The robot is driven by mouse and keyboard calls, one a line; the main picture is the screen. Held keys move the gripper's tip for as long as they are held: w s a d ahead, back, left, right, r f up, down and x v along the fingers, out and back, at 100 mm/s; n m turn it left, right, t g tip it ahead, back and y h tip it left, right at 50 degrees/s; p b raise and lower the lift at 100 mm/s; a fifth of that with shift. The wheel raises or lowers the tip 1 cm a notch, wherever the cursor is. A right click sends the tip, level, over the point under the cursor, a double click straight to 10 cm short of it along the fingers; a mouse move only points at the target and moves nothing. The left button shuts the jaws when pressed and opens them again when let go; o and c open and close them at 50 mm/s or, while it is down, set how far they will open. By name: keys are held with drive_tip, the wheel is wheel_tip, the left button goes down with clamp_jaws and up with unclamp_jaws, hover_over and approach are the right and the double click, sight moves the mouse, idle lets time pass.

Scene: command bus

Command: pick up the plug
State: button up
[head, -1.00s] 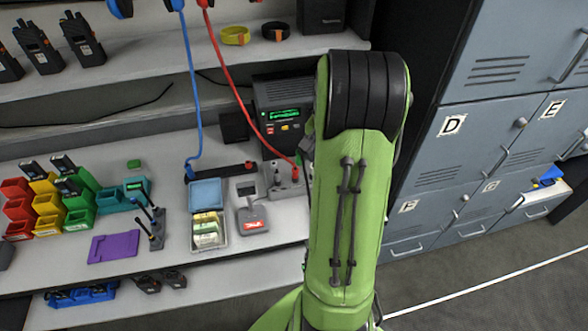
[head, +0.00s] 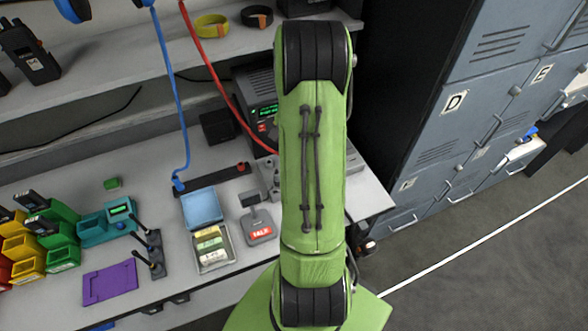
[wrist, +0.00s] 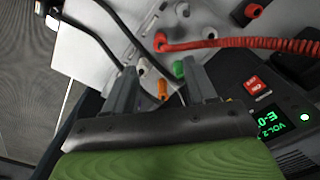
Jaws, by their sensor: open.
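A red plug (wrist: 161,42) on the end of a red coiled cord (wrist: 240,43) shows in the wrist view, at the pale panel ahead of my fingers. Small orange (wrist: 162,89), green (wrist: 178,69) and white (wrist: 143,66) pieces show near and between the fingers; I cannot tell if they are plugs. My gripper (wrist: 160,82) is open, its fingers apart, with the red plug beyond them. In the head view the red cord (head: 213,72) runs down behind my arm, which hides its end and my gripper. A blue cord (head: 172,95) ends in a blue plug (head: 178,184) on the bench.
A black unit with a green display (wrist: 272,122) is close on the right in the wrist view. A blue-lidded box (head: 203,207), colored bins (head: 62,250) and a purple plate (head: 110,282) lie on the bench. Grey lockers (head: 470,110) stand right, beside open floor.

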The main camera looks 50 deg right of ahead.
wheel_tip(320, 180, down, 9)
drive_tip(key=shift+f+b, duration=0.15)
drive_tip(key=shift+b, duration=0.15)
drive_tip(key=shift+w+f, duration=0.1)
drive_tip(key=shift+f, duration=0.35)
drive_tip(key=shift+r, duration=0.1)
drive_tip(key=shift+c, duration=0.6)
drive_tip(key=c, duration=0.8)
wheel_tip(320, 180, up, 10)
drive_tip(key=shift+r+p, duration=0.1)
drive_tip(key=shift+p, duration=0.4)
